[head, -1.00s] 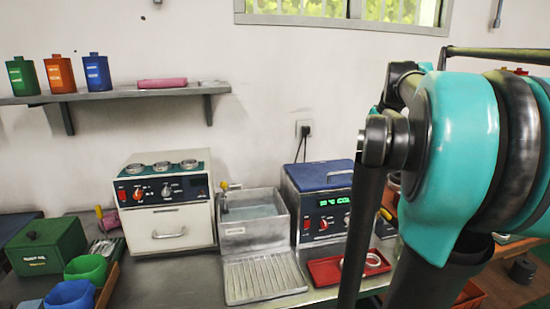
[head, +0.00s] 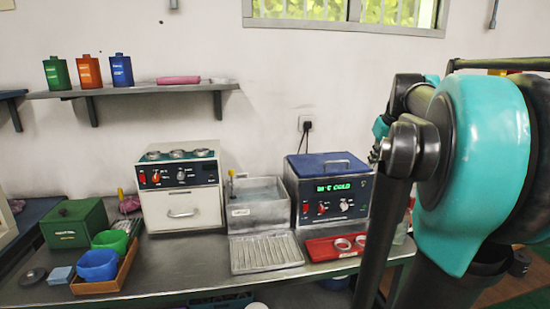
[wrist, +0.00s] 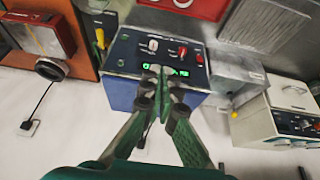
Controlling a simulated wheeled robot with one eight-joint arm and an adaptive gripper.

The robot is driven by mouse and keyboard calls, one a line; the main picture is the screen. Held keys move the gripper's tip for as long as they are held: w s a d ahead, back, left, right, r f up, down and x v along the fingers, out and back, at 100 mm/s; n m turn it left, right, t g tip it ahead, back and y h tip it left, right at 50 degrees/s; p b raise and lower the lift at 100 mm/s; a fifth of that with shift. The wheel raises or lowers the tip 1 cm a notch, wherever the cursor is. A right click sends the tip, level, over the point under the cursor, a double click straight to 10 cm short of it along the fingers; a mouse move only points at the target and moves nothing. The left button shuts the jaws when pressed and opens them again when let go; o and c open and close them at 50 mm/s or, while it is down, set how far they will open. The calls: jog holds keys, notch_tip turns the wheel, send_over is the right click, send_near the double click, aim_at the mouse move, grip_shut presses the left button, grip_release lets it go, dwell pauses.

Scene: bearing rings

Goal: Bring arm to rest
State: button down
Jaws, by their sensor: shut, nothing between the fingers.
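My gripper (wrist: 163,72) shows in the wrist view with its two green fingers together at the tips and nothing between them. It appears in front of the blue box with the green display (wrist: 125,85), but I cannot tell the gap. In the head view my teal arm is folded at the right side and my gripper is hidden. Two pale rings (head: 343,244) lie in the red tray (head: 318,253) on the bench. Several round metal rings (head: 178,154) sit on top of the white heater unit (head: 183,208).
The bench (head: 190,268) holds a steel basin (head: 255,215) with a ribbed drain tray (head: 265,255), a green box (head: 75,225) and green and blue bins (head: 98,265). The blue-lidded unit (head: 330,190) reads COLD. A wall shelf (head: 135,90) carries three canisters.

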jog(key=s+a+f, duration=0.4)
jog(key=s+f, duration=0.2)
jog(key=f, duration=0.4)
jog(key=s+a+f+m, duration=0.1)
jog(key=s+a+f, duration=0.2)
jog(key=s+f, duration=0.4)
jog(key=s+a+f+m+g+h, duration=0.1)
jog(key=s+a+f, duration=0.3)
jog(key=f, duration=1.1)
jog(key=s, duration=0.3)
jog(key=shift+a+f, duration=0.25)
jog(key=shift+a, duration=0.1)
